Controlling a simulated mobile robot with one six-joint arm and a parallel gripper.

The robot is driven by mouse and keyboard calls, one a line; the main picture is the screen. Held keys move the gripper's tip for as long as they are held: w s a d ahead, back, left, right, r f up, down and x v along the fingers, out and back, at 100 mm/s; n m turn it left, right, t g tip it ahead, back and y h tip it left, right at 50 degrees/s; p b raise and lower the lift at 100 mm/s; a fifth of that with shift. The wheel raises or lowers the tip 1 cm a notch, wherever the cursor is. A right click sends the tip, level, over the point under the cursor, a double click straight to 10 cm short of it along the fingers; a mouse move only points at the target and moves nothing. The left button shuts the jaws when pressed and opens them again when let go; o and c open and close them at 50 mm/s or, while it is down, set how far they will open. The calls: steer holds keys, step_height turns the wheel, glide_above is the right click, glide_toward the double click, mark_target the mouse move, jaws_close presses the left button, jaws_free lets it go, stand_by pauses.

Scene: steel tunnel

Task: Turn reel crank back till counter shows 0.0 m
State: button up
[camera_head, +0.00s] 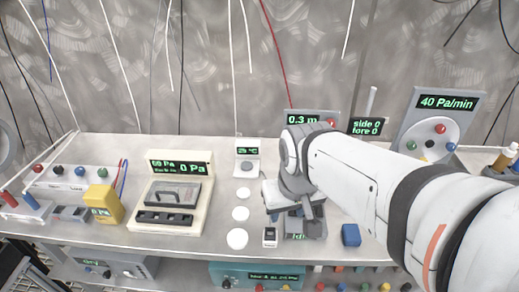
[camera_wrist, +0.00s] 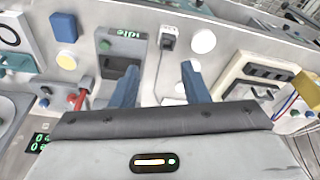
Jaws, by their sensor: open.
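The counter (camera_head: 303,120) at the back of the bench reads 0.3 m in the head view. My gripper (camera_head: 312,207) is over the bench in front of it, with my arm reaching in from the right. In the wrist view my gripper (camera_wrist: 160,68) is open, its two blue fingers apart with nothing between them. A red handle-like part (camera_wrist: 78,100) shows left of the fingers, apart from them; I cannot tell whether it is the crank. The reel and crank cannot be made out in the head view, where my arm covers that area.
A grey box reading "idle" (camera_wrist: 120,45) and a small white meter (camera_wrist: 168,38) lie beyond the fingertips. A blue block (camera_head: 351,235) is right of them. A pressure panel (camera_head: 437,125) reads 40 Pa/min. A cream case (camera_head: 200,168) stands left; white discs (camera_head: 237,238) lie between.

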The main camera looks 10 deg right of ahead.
steer(key=shift+w, duration=0.1)
steer(key=w+d+f+m+t+b, duration=0.1)
steer(key=w+d+f+m+b, duration=0.1)
steer(key=w+d+f+b, duration=0.55)
steer(key=w+d+f+m+t+b, duration=0.15)
steer(key=w+d+b, duration=0.6)
steer(key=w, duration=0.75)
steer(key=shift+y, duration=0.3)
steer(key=w+f, duration=0.1)
steer(key=f, duration=0.1)
steer(key=w+d+f, duration=0.1)
steer(key=f, duration=0.1)
steer(key=w+f, duration=0.1)
steer(key=f, duration=0.1)
steer(key=shift+w+d+f, duration=0.1)
steer(key=shift+d+f, duration=0.15)
steer(key=shift+f, duration=0.1)
steer(key=shift+c, duration=0.3)
jaws_close()
